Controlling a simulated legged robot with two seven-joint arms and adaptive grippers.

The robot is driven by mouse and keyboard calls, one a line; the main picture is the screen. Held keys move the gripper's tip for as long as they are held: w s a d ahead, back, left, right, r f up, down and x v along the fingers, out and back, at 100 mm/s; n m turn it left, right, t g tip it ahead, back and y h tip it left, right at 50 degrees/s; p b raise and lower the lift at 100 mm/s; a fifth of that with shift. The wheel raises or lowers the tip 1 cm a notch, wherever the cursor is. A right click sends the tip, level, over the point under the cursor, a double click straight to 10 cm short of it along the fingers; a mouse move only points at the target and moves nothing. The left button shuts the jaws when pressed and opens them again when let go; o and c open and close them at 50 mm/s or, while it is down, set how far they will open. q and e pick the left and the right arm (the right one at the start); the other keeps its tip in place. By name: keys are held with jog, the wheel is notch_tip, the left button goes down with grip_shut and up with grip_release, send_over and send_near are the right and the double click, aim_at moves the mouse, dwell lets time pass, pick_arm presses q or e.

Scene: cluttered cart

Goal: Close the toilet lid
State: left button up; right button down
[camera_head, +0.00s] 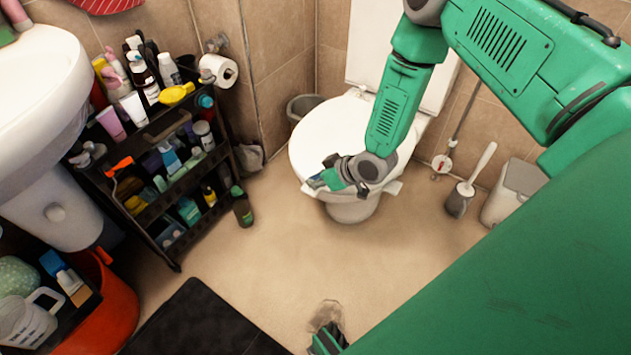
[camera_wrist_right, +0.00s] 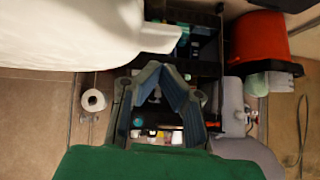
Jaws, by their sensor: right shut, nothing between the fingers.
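The toilet lid (camera_head: 325,135) is a smooth white oval in the head view. It appears to lie flat over the toilet bowl (camera_head: 352,212), with no opening showing. My right arm crosses above it and hides its right part. My right gripper (camera_head: 320,182) is shut and empty at the lid's front left edge; I cannot tell whether it touches. In the right wrist view its fingers (camera_wrist_right: 170,72) meet at their tips. A large white surface of the toilet (camera_wrist_right: 75,35) fills the upper left there.
A crowded black cart (camera_head: 160,235) stands left of the toilet, beside a white sink (camera_head: 40,85) and an orange bucket (camera_head: 115,315). A toilet brush (camera_head: 462,195) and a bin (camera_head: 510,195) stand at the right. The floor before the toilet is clear.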

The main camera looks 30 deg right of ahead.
notch_tip(320, 180, up, 3)
jog(key=shift+w+a+f+p, duration=0.1)
jog(key=shift+a+f+p, duration=0.1)
jog(key=shift+p, duration=0.45)
pick_arm(q)
jog(key=r+p, duration=0.2)
jog(key=r, duration=0.1)
jog(key=r+p, duration=0.1)
jog(key=r, duration=0.1)
jog(key=shift+s+d+r, duration=0.2)
jog(key=shift+s+d, duration=0.05)
pick_arm(e)
jog(key=v, duration=1)
jog(key=shift+s+f, duration=0.25)
jog(key=shift+s, duration=0.05)
pick_arm(q)
jog(key=shift+d, duration=0.1)
pick_arm(e)
jog(key=shift+s+a, duration=0.1)
jog(key=shift+a, duration=0.05)
